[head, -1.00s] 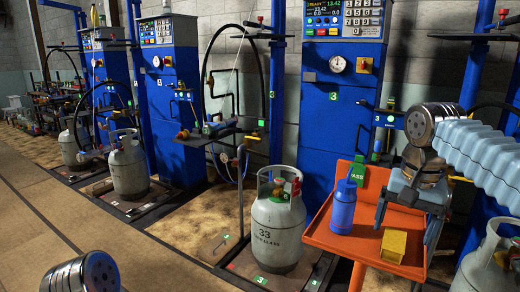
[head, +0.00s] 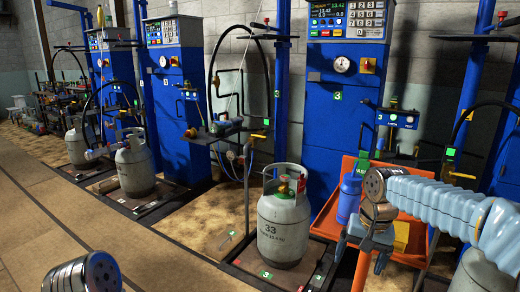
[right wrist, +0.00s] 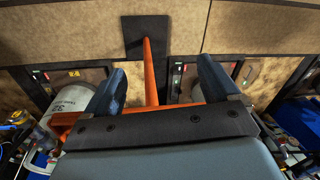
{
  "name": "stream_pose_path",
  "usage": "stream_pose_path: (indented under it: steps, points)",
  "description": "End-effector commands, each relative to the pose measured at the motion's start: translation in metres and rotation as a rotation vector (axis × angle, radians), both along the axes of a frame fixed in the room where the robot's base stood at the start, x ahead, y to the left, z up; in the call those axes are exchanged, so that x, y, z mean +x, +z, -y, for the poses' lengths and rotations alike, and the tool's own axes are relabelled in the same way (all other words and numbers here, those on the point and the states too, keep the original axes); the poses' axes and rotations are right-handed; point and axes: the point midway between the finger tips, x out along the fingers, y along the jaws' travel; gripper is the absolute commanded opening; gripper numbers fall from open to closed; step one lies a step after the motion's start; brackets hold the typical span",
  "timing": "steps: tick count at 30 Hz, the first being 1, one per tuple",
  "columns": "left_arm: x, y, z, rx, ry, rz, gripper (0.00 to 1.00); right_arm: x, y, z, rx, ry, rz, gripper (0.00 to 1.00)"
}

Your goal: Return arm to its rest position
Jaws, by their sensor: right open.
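My right gripper (head: 366,268) is low at the right of the head view, in front of the orange tray (head: 325,222), pointing down. In the right wrist view its two dark fingers (right wrist: 163,82) stand wide apart with nothing held between them. The tray's orange post (right wrist: 151,75) shows beyond that gap. My ribbed light-blue right arm reaches in from the right edge and hides part of the tray. Of my left arm only a metal joint shows at the bottom left; the left gripper is out of view.
The tray carries a blue bottle (head: 349,198) and a yellow block (head: 401,238), partly hidden by my arm. A grey gas cylinder (head: 284,228) marked 33 stands left of it. Blue scale columns (head: 338,120) stand behind. The floor at the left is clear.

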Motion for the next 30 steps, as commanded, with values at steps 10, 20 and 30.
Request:
stream_pose_path:
  steps: [10,20,30]
  points:
    - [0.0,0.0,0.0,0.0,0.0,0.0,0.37,-0.026,-0.234,-0.08,0.188,0.19,-0.018,0.89]
    - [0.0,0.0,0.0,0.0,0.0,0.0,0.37,-0.175,-0.388,-0.125,0.277,0.217,0.012,0.89]
    - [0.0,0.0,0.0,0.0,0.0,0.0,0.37,-0.191,-0.395,-0.126,0.272,0.217,0.018,0.89]
